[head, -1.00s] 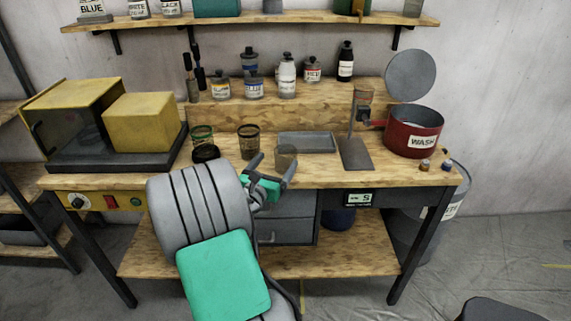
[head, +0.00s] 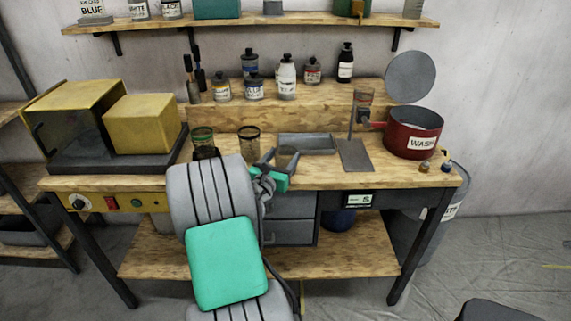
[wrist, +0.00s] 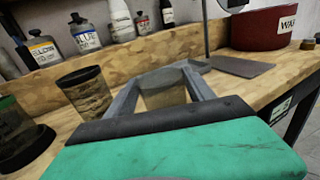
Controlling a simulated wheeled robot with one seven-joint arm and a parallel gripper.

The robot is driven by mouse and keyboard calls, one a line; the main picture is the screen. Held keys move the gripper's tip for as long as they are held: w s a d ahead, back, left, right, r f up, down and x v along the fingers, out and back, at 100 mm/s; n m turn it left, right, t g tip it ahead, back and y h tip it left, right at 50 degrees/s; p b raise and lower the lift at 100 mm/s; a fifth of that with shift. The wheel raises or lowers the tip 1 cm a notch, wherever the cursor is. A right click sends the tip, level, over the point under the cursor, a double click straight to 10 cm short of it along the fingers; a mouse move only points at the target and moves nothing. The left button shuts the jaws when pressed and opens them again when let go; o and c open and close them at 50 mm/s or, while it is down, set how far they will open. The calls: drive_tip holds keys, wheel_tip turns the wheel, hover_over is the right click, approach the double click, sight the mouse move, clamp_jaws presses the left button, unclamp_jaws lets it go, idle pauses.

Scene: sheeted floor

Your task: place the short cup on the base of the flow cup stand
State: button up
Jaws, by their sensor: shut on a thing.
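The short cup (head: 287,153) is a small brownish, see-through cup near the front middle of the bench, and it also shows in the wrist view (wrist: 165,93). My gripper (head: 281,158) has its two grey fingers on either side of the cup and is shut on it. I cannot tell whether the cup touches the bench top. The flow cup stand has a flat grey base (head: 356,156), bare, to the right of the cup. Its post carries a cup holder (head: 363,97) above. In the wrist view the base (wrist: 240,66) lies beyond the right finger.
A grey tray (head: 308,142) sits just behind the cup. A dark mesh-like cup (head: 248,138) and a green-rimmed cup (head: 203,138) stand to the left. A red wash pot (head: 412,140) stands right of the stand. Several bottles line the raised shelf behind.

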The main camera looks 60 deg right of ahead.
drive_tip(key=c, duration=0.8)
